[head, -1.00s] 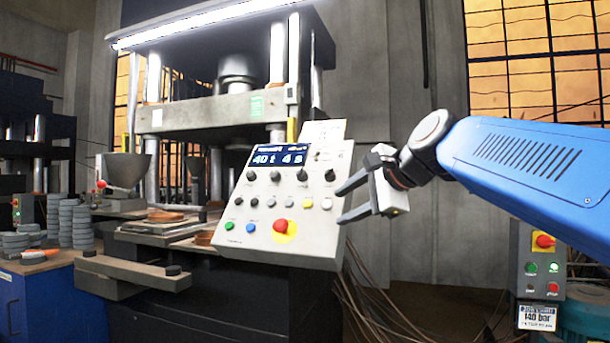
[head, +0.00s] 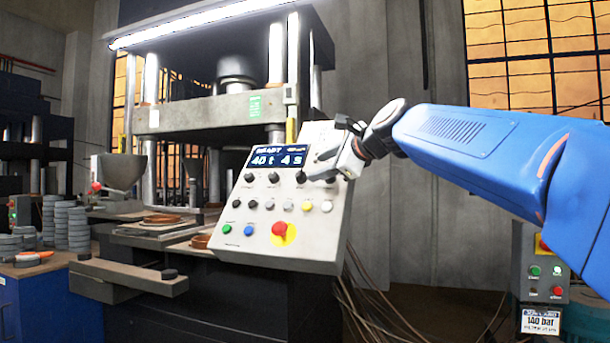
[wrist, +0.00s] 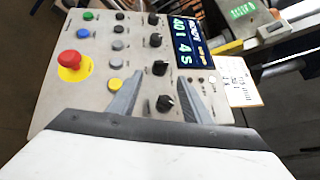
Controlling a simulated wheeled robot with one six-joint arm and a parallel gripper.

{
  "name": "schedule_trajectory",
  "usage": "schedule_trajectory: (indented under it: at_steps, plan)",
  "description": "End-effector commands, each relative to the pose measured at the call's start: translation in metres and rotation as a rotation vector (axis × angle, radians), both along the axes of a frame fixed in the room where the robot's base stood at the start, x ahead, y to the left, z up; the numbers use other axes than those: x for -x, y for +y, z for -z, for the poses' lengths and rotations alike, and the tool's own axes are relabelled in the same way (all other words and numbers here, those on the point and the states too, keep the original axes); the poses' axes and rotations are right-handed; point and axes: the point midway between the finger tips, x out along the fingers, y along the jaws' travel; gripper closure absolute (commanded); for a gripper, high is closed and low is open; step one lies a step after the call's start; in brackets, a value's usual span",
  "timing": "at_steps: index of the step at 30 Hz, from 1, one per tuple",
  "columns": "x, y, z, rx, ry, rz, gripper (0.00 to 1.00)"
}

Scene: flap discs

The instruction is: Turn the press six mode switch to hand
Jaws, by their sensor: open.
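The press control panel (head: 265,210) is sloped, pale grey, with a lit display (head: 277,160). A row of black rotary knobs runs below the display; their labels are too small to read, so I cannot tell which is the mode switch. In the wrist view the two end knobs of the row, one (wrist: 164,103) and its neighbour (wrist: 160,68), lie between or just beyond my fingers.
A red emergency stop (head: 279,228) on a yellow disc sits low on the panel, with coloured buttons beside it. A paper card (wrist: 240,80) is at the panel's edge. A second control box (head: 541,265) stands at right. Cables hang beside the press.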

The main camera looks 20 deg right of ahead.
Motion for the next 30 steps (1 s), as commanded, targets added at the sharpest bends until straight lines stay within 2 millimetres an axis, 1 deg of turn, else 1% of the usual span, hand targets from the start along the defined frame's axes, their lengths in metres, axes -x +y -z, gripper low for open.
schedule_trajectory:
  at_steps: [1, 6, 12, 18, 27, 28, 29, 30]
  plan:
    - [-0.009, 0.003, 0.002, 0.000, 0.000, -0.001, 0.56]
    - [-0.037, 0.012, 0.010, 0.000, 0.002, -0.001, 0.56]
    - [-0.062, 0.020, 0.016, 0.000, 0.001, -0.001, 0.56]
    - [-0.074, 0.023, 0.019, 0.000, 0.000, 0.000, 0.56]
    - [-0.076, 0.024, 0.019, 0.000, -0.001, 0.001, 0.56]
    - [-0.076, 0.024, 0.019, 0.000, -0.001, 0.001, 0.58]
    - [-0.076, 0.024, 0.019, 0.000, -0.001, 0.001, 0.65]
    - [-0.076, 0.024, 0.019, 0.000, -0.001, 0.001, 0.75]
